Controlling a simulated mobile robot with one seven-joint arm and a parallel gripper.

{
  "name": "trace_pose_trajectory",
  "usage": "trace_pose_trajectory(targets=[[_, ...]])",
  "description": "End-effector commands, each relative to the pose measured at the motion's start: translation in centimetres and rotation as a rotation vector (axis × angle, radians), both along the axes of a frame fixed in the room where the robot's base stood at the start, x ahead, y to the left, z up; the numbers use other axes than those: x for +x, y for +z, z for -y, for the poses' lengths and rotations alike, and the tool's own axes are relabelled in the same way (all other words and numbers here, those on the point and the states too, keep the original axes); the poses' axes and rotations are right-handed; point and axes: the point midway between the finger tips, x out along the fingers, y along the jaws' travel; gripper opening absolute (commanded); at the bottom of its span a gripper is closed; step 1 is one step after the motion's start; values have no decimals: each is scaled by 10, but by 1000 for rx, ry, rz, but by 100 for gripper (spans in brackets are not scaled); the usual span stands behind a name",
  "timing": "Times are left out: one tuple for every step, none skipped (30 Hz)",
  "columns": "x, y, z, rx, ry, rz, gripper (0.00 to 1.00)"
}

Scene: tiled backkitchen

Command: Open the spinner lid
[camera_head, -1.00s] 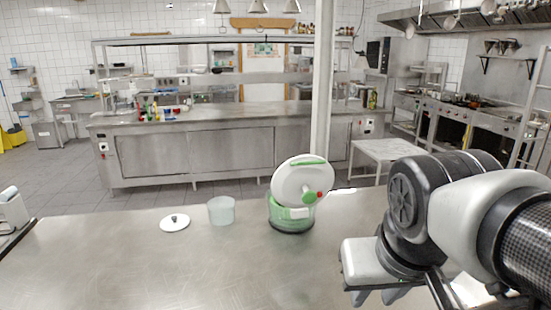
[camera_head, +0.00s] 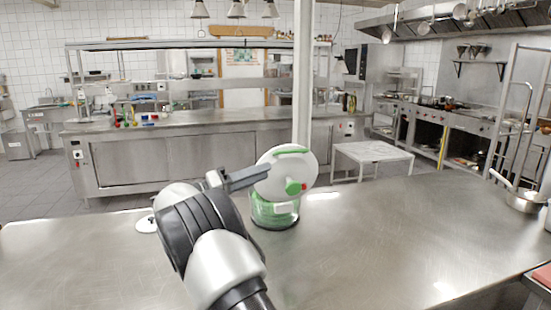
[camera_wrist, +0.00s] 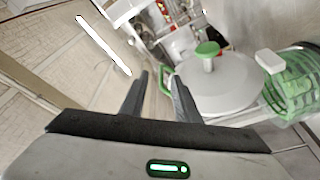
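The spinner has a clear green bowl (camera_head: 273,212) and a round white lid (camera_head: 272,183) with a green knob and a green strip near its top edge. The lid stands steeply tilted up above the bowl, its face turned towards me. My gripper (camera_head: 264,173) is at the lid's left edge, with its fingers pointing right. The wrist view shows two fingers (camera_wrist: 157,76) spread apart, with a green part of the lid (camera_wrist: 166,82) beside and behind the right finger. Contact cannot be told. The lid (camera_wrist: 222,88) and bowl (camera_wrist: 292,88) are right of the fingers there.
The spinner stands on a steel table (camera_head: 370,230), clear to its right. A small white lid (camera_head: 147,224) lies left, partly behind my arm. A pan (camera_head: 522,201) and a red-edged item (camera_head: 542,275) are at the far right. A steel counter (camera_head: 200,155) stands beyond.

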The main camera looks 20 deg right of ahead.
Motion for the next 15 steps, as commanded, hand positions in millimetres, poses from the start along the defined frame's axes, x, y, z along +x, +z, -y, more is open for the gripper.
trace_pose_trajectory(targets=[[7,-8,-12,-43,19,31,29],[9,-9,-17,-62,27,48,29],[12,-10,-23,-80,37,67,29],[13,-11,-26,-91,42,76,29],[14,-11,-28,-99,46,84,29],[15,-10,-28,-104,50,92,29],[16,-9,-27,-106,49,94,29],[16,-8,-24,-107,50,95,29],[17,-7,-20,-107,49,95,29],[18,-6,-16,-106,48,94,29],[20,-5,-12,-105,48,93,29],[22,-3,-5,-106,48,91,29],[23,-2,1,-105,47,91,29],[25,0,6,-104,47,90,29],[27,3,15,-104,46,90,29]])
